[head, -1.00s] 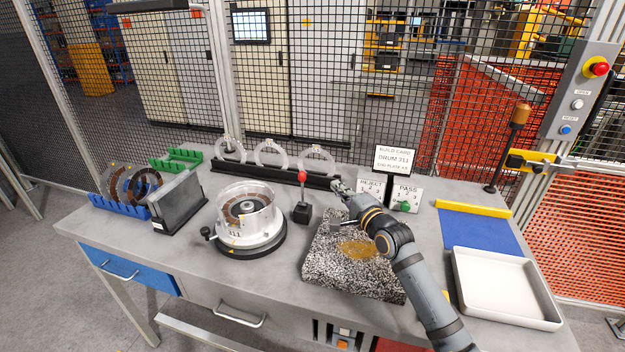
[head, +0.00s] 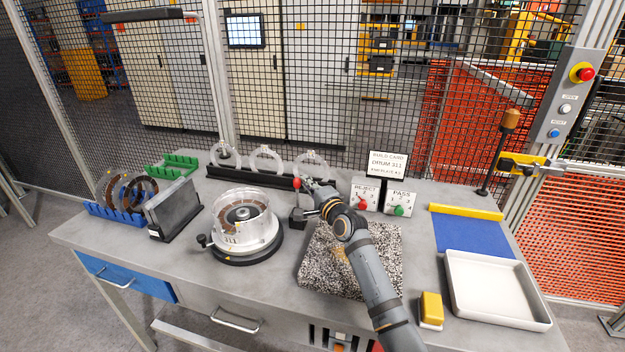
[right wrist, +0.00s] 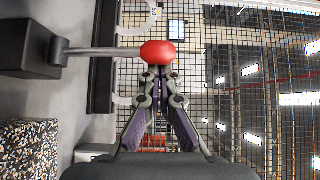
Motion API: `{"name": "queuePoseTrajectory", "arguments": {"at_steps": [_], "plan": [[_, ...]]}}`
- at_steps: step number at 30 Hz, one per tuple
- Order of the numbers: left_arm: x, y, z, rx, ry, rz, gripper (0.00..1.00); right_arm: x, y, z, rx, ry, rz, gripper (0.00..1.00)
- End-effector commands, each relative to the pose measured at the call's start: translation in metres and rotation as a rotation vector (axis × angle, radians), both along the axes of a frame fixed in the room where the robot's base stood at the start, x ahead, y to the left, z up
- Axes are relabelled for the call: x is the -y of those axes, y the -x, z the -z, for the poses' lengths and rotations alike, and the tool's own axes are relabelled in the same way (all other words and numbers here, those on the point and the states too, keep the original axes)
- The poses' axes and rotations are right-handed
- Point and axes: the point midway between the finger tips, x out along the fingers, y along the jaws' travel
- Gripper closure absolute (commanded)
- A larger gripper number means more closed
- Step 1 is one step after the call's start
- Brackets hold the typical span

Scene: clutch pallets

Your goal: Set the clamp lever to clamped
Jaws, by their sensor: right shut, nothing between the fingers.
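The clamp lever has a red knob (head: 296,184) on a thin rod above a black base block (head: 298,215). It stands right of the drum fixture (head: 242,232) and looks close to upright. My right gripper (head: 309,187) is beside the knob, on its right, with its fingers shut and empty. In the right wrist view, the red knob (right wrist: 157,53) is just past the shut fingertips (right wrist: 157,73), with the rod running left to the black block (right wrist: 28,48). I cannot tell whether the fingertips touch the knob. My left gripper is out of view.
A speckled block (head: 325,277) lies under my right forearm. Behind the lever is a black rack (head: 255,177) with clear rings. The REJECT (head: 365,195) and PASS (head: 400,202) boxes stand to the right. A white tray (head: 497,316) and yellow block (head: 431,308) are further right.

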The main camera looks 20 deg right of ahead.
Motion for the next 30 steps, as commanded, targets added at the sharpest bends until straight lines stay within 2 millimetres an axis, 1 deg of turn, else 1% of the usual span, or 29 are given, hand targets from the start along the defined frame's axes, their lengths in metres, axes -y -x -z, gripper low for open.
{"name": "queuePoseTrajectory", "arguments": {"at_steps": [11,15,25,30], "plan": [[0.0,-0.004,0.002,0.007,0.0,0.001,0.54,0.0,0.001,0.002,0.005,0.004,0.0,1.0],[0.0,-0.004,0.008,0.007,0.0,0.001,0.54,-0.002,0.003,0.003,0.031,0.02,0.0,1.0],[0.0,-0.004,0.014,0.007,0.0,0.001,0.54,-0.004,0.007,0.003,0.077,0.051,0.0,1.0],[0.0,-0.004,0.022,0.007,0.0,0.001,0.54,-0.007,0.011,0.003,0.117,0.078,0.0,1.0]]}}
